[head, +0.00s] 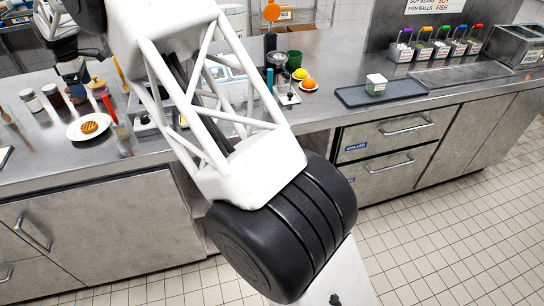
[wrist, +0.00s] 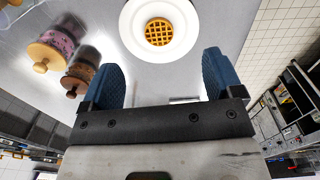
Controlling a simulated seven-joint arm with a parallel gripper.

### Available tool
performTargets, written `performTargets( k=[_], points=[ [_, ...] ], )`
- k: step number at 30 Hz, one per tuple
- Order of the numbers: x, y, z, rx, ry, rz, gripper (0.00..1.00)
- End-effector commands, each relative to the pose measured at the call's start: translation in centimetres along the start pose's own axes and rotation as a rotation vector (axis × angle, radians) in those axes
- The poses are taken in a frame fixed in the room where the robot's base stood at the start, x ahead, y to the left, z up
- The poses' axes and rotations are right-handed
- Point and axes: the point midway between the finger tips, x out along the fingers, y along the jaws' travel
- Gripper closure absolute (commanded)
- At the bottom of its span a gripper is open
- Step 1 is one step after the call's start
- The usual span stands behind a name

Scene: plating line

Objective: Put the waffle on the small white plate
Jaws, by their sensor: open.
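The waffle (head: 90,127) is round and golden brown. It lies on the small white plate (head: 75,134) on the steel counter at the left of the head view. In the wrist view the waffle (wrist: 159,32) sits near the middle of the white plate (wrist: 187,47), at the top of the picture. My gripper (wrist: 160,75) has its two blue fingers wide apart with nothing between them. The plate and waffle lie beyond the fingertips, apart from them. In the head view my gripper (head: 72,75) shows dark at the upper left, above the counter and behind the plate.
Two jars with wooden lids, one pink (wrist: 58,42) and one dark (wrist: 82,74), stand left of the gripper in the wrist view. A red bottle (head: 109,108) stands right of the plate. A dark tray (head: 350,97) with a small container lies further right. Counter in front of the plate is clear.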

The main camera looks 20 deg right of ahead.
Motion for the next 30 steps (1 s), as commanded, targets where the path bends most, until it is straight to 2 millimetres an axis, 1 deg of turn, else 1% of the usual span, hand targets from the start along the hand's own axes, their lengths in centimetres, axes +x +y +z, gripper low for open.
performTargets(
  k=[1,6,11,15,23,30],
  points=[
    [-1.0,-0.5,1.5,0.027,0.002,0.004,0.14],
    [-3.9,-2.3,6.1,0.126,0.008,0.016,0.14],
    [-6.2,-4.5,10.4,0.221,0.013,0.028,0.14],
    [-8.1,-6.6,14.0,0.302,0.019,0.038,0.14],
    [-10.9,-11.1,20.5,0.456,0.029,0.055,0.14],
    [-12.9,-16.0,26.1,0.598,0.040,0.071,0.14]
  ],
)
